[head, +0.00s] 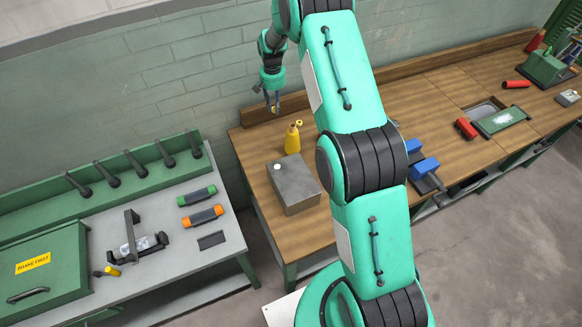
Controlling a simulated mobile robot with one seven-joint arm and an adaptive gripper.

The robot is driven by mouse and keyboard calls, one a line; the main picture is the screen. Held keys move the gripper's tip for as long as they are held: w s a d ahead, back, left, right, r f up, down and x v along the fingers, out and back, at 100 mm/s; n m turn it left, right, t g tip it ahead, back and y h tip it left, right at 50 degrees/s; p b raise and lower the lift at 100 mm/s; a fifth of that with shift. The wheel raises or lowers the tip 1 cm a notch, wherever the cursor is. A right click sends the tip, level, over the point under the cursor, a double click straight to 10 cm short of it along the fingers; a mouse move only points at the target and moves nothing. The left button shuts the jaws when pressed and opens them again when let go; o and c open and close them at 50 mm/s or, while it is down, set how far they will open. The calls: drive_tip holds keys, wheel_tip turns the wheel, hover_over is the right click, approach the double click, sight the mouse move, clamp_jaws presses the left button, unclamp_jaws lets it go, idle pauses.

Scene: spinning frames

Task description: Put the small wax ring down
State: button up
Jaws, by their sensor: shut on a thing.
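My gripper (271,100) is at the upper middle of the head view, pointing down above the back left corner of the wooden bench (262,146). It is shut on a small yellowish thing, the wax ring (275,107), which shows only as a tiny patch between the fingertips. The ring is held up off the bench top, near the wall. Its full shape is too small to tell.
A yellow bottle (292,139) and a grey box (293,186) with a white spot stand on the bench just in front of my gripper. A grey bench (170,257) with tools stands at left.

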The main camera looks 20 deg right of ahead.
wheel_tip(320, 180, up, 7)
drive_tip(key=s+a+r+n, duration=0.1)
drive_tip(key=s+a, duration=0.2)
drive_tip(key=s, duration=1.1)
drive_tip(key=s+a+r, duration=0.1)
drive_tip(key=s+a, duration=0.1)
drive_tip(key=s, duration=1.2)
drive_tip(key=s+a+f+n, duration=0.1)
drive_tip(key=s, duration=0.9)
drive_tip(key=s+a+f, duration=0.1)
drive_tip(key=s+a, duration=0.1)
drive_tip(key=s, duration=0.8)
drive_tip(key=f, duration=0.5)
drive_tip(key=shift+s, duration=0.2)
drive_tip(key=shift+w, duration=0.1)
